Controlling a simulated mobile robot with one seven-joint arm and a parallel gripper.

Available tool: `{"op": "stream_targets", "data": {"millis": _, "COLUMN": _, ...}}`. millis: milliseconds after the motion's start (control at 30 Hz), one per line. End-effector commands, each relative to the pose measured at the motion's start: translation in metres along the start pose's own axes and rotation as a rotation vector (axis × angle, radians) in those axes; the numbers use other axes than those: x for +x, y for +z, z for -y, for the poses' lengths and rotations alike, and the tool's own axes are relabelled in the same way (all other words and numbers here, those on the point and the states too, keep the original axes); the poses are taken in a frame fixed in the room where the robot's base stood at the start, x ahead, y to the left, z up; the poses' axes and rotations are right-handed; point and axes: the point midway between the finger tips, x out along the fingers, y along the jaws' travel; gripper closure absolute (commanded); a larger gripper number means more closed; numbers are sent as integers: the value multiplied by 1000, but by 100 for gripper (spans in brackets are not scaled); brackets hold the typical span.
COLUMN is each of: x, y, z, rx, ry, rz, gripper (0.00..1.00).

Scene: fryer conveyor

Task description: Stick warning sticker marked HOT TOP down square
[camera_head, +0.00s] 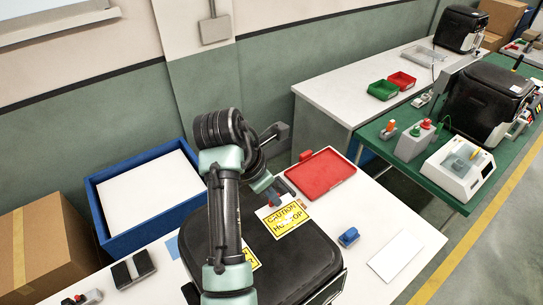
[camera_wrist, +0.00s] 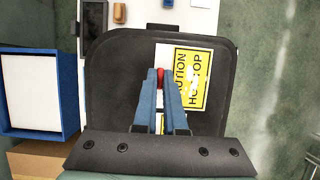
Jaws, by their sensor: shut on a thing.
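The warning sticker (camera_head: 285,218), yellow with black CAUTION and HOT TOP lettering, shows on a white backing at the far right part of the black fryer lid (camera_head: 310,262). In the wrist view the sticker (camera_wrist: 192,78) lies right of my gripper (camera_wrist: 160,76), its lettering running sideways. My blue fingers are closed on a small red piece (camera_wrist: 160,73) at the left side of the white backing. I cannot tell how high the sticker is above the lid. A second yellow patch (camera_head: 250,258) shows lower on the lid, partly hidden by my arm and, in the wrist view, by my fingers.
A red tray (camera_head: 320,167) sits beyond the lid. A small blue object (camera_head: 348,236) and a white sheet (camera_head: 396,254) lie to the right. A blue-walled bin (camera_head: 108,232) and a cardboard box (camera_head: 42,245) stand at left. Dark blocks (camera_head: 133,268) lie near the front.

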Motion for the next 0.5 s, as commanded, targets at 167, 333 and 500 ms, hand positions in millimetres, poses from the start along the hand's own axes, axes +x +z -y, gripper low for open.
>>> {"op": "stream_targets", "data": {"millis": 167, "x": 1, "y": -1, "z": -1, "rx": -19, "ry": 6, "rz": 0, "gripper": 100}}
{"op": "stream_targets", "data": {"millis": 333, "x": 12, "y": -6, "z": -1, "rx": -18, "ry": 5, "rz": -1, "gripper": 100}}
{"op": "stream_targets", "data": {"millis": 500, "x": 28, "y": -12, "z": -1, "rx": -17, "ry": 5, "rz": -1, "gripper": 100}}
